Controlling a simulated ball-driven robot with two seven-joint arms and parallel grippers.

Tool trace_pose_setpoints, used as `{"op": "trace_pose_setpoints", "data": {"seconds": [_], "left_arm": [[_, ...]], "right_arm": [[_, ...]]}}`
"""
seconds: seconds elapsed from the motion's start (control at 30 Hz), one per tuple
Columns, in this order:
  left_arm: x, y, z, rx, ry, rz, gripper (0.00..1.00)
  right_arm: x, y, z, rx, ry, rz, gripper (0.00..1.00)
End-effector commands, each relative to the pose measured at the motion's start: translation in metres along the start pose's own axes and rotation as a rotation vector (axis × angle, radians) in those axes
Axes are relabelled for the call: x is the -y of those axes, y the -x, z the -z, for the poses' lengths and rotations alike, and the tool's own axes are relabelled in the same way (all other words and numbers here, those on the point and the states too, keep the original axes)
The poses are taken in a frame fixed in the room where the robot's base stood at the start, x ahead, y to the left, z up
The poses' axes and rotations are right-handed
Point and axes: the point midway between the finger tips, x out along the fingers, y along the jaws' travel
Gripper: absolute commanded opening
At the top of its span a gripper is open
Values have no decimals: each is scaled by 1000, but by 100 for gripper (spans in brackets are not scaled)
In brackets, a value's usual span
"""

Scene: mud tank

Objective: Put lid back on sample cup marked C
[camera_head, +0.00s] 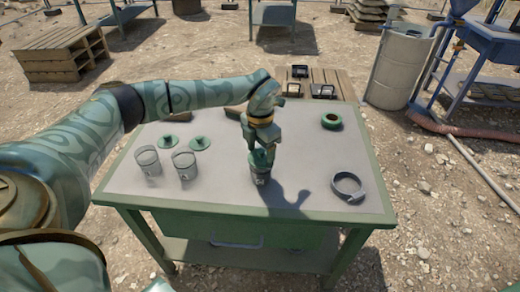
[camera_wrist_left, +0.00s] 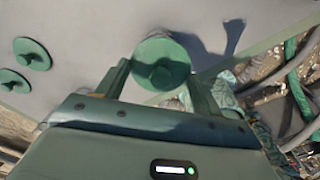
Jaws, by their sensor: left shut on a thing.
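My left gripper (camera_head: 262,150) points down over the middle of the table and is shut on a round green lid (camera_wrist_left: 160,62) with a central knob. In the head view the lid sits right at the top of a dark-looking sample cup (camera_head: 259,182) with a small pale mark, too small to read surely. I cannot tell whether lid and rim touch. My right gripper is not in view.
Brown items lie behind my gripper. A pallet (camera_head: 318,82) with dark boxes stands beyond the far edge. Space right of the cup is clear.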

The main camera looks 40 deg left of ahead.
Motion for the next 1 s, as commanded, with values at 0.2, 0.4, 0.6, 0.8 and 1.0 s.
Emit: {"op": "trace_pose_setpoints", "data": {"seconds": [0.2,0.4,0.6,0.8,1.0], "left_arm": [[0,0,0,0,0,0,46],[0,0,0,0,-1,0,46],[0,-1,0,1,-1,0,46],[0,-3,0,0,0,0,46],[0,-3,0,0,-1,0,46]], "right_arm": [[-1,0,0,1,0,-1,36],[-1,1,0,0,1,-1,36],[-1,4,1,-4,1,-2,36],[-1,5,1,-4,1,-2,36],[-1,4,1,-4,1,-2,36]]}}
